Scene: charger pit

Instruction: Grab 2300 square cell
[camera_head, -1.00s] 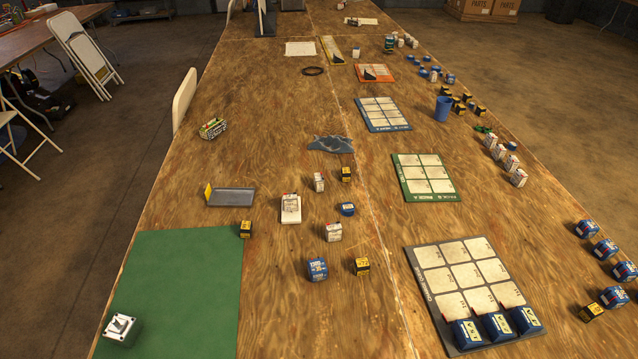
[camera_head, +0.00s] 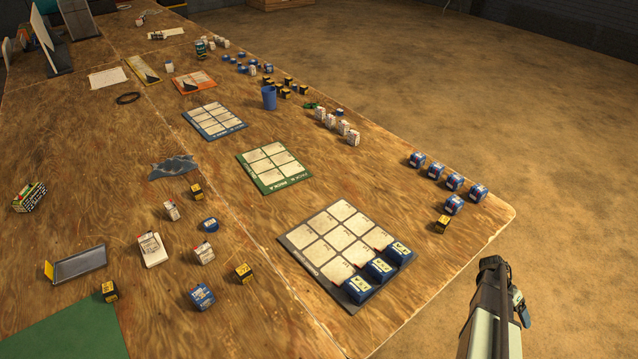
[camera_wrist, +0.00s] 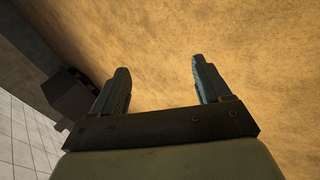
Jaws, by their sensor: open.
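Several small box-shaped cells stand on the wooden table, and their printed labels are too small to read surely. A blue and white cell (camera_head: 201,296) stands left of the grey grid mat (camera_head: 300,258). More blue cells (camera_head: 453,182) stand along the right table edge with a black and yellow cell (camera_head: 441,224). My gripper (camera_wrist: 160,68) is open and empty, over brown floor in the wrist view. In the head view my arm's end is at the lower right, beyond the table edge, away from every cell.
Loose white cells (camera_head: 204,253) and black-yellow cells (camera_head: 244,273) stand mid-table beside a white device (camera_head: 152,249) and a grey tray (camera_head: 80,264). Green (camera_head: 274,168) and blue (camera_head: 215,121) grid mats lie farther back. A blue cup (camera_head: 269,98) stands near the right edge.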

